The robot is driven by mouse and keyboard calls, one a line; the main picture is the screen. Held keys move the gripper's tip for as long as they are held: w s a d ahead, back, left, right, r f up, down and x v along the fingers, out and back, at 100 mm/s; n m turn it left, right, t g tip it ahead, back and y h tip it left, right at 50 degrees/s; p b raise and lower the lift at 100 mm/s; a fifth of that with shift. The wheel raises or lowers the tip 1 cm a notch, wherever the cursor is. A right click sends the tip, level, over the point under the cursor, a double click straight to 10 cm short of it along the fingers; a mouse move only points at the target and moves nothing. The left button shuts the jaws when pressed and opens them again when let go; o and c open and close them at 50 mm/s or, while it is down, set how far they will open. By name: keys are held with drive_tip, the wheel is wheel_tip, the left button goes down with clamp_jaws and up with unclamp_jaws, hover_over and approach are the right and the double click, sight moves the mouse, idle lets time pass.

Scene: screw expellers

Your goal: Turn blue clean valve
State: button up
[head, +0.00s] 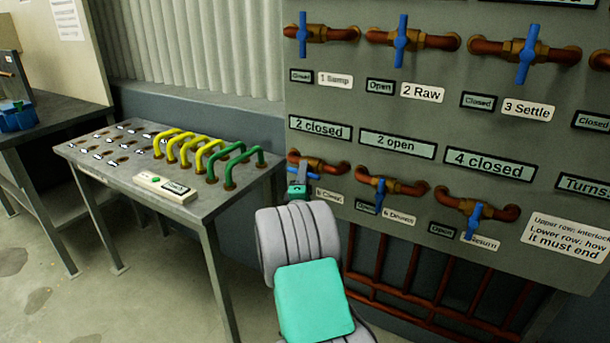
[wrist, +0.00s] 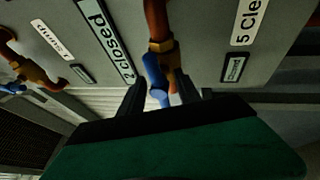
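The clean valve is the left one in the lower row of the panel, with a brass body on a copper pipe and a blue handle (wrist: 156,88). Its label (wrist: 248,22) reads "5 Cle…" in the wrist view, and a small state plate (wrist: 235,69) sits beside it. My gripper (head: 299,189) is at this valve and hides part of its handle in the head view. In the wrist view my gripper (wrist: 160,95) has its two dark fingers apart, one each side of the blue handle. A gap shows on the right; contact on the left cannot be told.
Other blue-handled valves (head: 377,195) and (head: 473,220) stand close to the right, and an upper row (head: 401,42) is above. A sign (head: 321,128) above the clean valve reads "2 closed". A table (head: 110,165) with yellow and green handles is at the left.

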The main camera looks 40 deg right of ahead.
clamp_jaws()
idle(0.3)
drive_tip(key=shift+f+b, duration=0.15)
drive_tip(key=shift+b, duration=0.35)
